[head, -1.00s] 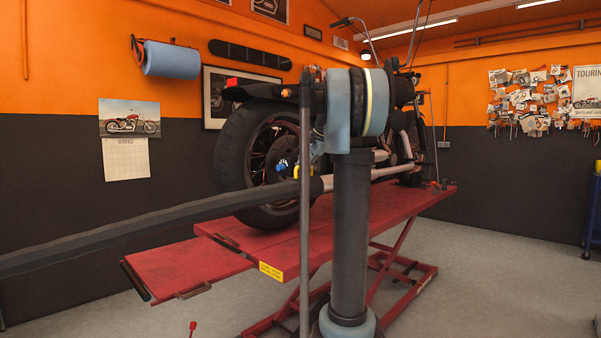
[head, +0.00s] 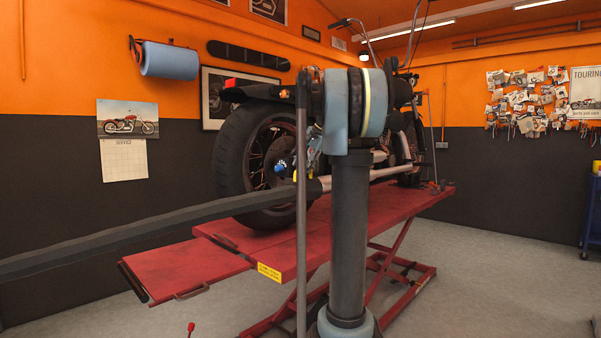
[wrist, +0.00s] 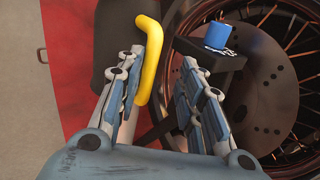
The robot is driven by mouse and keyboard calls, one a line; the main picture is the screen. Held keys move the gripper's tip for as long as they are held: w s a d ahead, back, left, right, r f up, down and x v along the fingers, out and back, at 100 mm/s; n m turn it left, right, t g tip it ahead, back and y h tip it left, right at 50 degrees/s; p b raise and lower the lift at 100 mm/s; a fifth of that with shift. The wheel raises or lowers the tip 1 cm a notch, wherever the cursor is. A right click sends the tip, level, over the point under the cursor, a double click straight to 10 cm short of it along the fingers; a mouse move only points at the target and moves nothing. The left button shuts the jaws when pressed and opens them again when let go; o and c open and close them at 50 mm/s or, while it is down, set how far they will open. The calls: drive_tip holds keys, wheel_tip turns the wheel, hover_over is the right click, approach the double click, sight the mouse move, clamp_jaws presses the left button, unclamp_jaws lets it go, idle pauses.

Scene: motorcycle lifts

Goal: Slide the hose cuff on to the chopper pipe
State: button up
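In the head view a dark hose (head: 150,233) runs in from the left. Its cuff end (head: 314,188) meets or sits close to the silver chopper pipe (head: 347,178) beside the rear wheel; my upright arm part hides some of this, so I cannot tell whether they overlap. In the wrist view my gripper (wrist: 164,58) is open. A yellow bent handle (wrist: 152,55) lies between the fingers, close to the left one, with a gap to the right finger. A dark rounded body (wrist: 120,30) shows behind the left finger. The head view mostly hides my gripper.
The motorcycle's rear wheel (head: 235,160) stands on the red lift (head: 345,225). In the wrist view a blue cylinder (wrist: 219,36) on a black bracket and the brake disc (wrist: 262,95) are close to the right finger. Grey floor (head: 490,270) is clear at right.

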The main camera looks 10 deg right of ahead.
drive_tip(key=v, duration=0.9)
drive_tip(key=s+a+f+n+g+h, duration=0.1)
drive_tip(key=s+a+f+n, duration=0.2)
drive_tip(key=s+f, duration=0.8)
drive_tip(key=s+a+f+n+g+h, duration=0.1)
drive_tip(key=s+a+f+n, duration=0.25)
drive_tip(key=s+f, duration=0.7)
drive_tip(key=s+f+n+h, duration=0.1)
drive_tip(key=s+f+n, duration=0.1)
drive_tip(key=s+f, duration=0.7)
drive_tip(key=s+f+n+g+h, duration=0.1)
drive_tip(key=s+f+n, duration=0.1)
drive_tip(key=s+f, duration=0.8)
wheel_tip(320, 180, down, 6)
drive_tip(key=shift+s+r, duration=0.15)
drive_tip(key=shift+s, duration=0.15)
drive_tip(key=shift+a+n, duration=0.1)
drive_tip(key=shift+n, duration=0.15)
drive_tip(key=shift+w+f, duration=0.2)
drive_tip(key=shift+w, duration=0.3)
